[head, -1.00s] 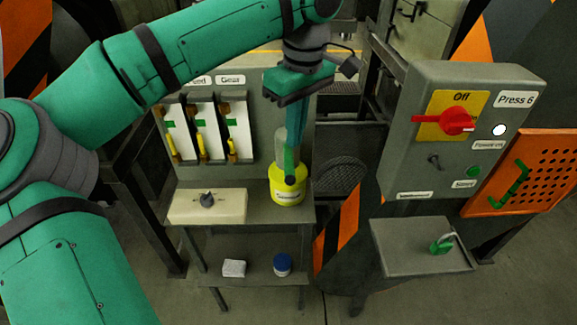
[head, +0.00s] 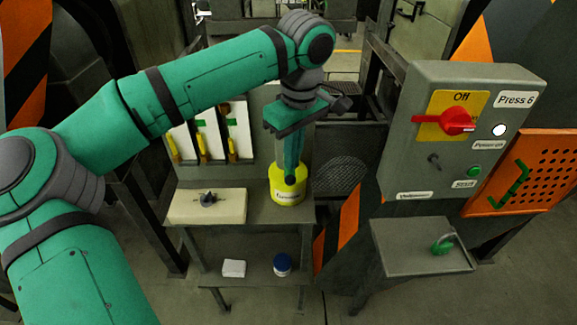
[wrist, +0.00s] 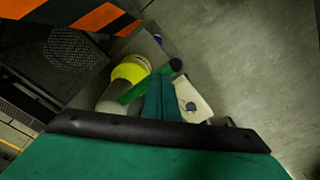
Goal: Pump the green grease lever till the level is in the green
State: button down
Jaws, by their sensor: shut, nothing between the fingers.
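The yellow grease pump (head: 287,190) with a pale upper body stands on the grey shelf. Its green lever (wrist: 136,91) crosses the pump in the wrist view and ends in a dark knob (wrist: 176,65). In the head view the knob (head: 291,180) shows low in front of the pump, and my fingers cover much of the lever. My gripper (head: 292,160) points down at the lever, fingers together and empty. In the wrist view my gripper (wrist: 160,82) is right beside the lever; contact is unclear. The gauge panel (head: 212,135) has white strips with green marks and yellow lower parts; my arm hides its top.
A beige box with a dark knob (head: 208,205) sits left of the pump. A white block (head: 234,268) and a blue-lidded jar (head: 282,264) are on the lower shelf. The Press 6 control box (head: 445,130) stands right, above a small tray (head: 400,245).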

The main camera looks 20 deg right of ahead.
jog(key=shift+f, duration=2.2)
jog(key=shift+s, duration=0.1)
jog(key=s, duration=0.1)
jog(key=s+d+r, duration=0.1)
jog(key=shift+s+d, duration=0.15)
jog(key=shift+s, duration=0.15)
